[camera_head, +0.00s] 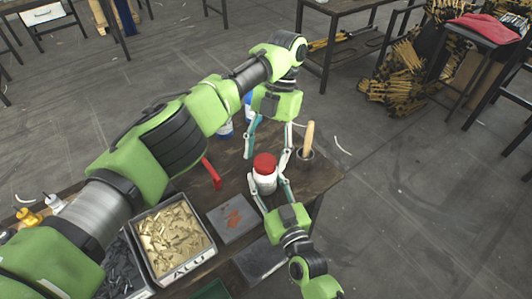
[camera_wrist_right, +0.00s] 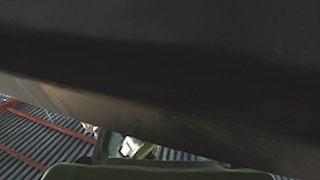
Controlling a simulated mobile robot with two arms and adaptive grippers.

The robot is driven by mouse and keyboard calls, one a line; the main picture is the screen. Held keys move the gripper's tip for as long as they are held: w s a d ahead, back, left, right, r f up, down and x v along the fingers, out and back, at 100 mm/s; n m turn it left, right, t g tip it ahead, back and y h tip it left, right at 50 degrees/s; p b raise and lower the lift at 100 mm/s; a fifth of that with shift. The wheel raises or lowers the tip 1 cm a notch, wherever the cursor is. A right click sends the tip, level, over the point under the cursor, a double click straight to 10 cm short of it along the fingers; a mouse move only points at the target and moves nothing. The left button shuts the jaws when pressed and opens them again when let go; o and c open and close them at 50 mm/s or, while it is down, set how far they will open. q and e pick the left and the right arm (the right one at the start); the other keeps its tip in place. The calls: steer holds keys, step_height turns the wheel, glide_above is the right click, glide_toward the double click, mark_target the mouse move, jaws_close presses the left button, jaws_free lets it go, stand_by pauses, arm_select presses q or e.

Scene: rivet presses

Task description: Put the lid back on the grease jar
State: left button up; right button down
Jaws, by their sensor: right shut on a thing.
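The grease jar (camera_head: 265,182) is white and stands upright near the right end of the bench in the head view. The red lid (camera_head: 265,162) sits level on its top; I cannot tell how firmly it is seated. My right gripper (camera_head: 266,180) reaches in from the front, shut on the jar's body. My left gripper (camera_head: 266,160) points down from behind, its fingers spread wide on either side of the lid, with no clear contact. The right wrist view shows mostly a dark surface, and the jar cannot be made out there.
A pot with a wooden handle (camera_head: 308,140) stands just right of the jar, close to my left gripper. A red-handled tool (camera_head: 211,173), a grey plate (camera_head: 233,217) and a bin of brass parts (camera_head: 149,269) lie left and in front. Bottles (camera_head: 226,128) stand behind.

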arm_select(q)
steer(key=shift+r, duration=2.25)
steer(key=shift+c, duration=0.4)
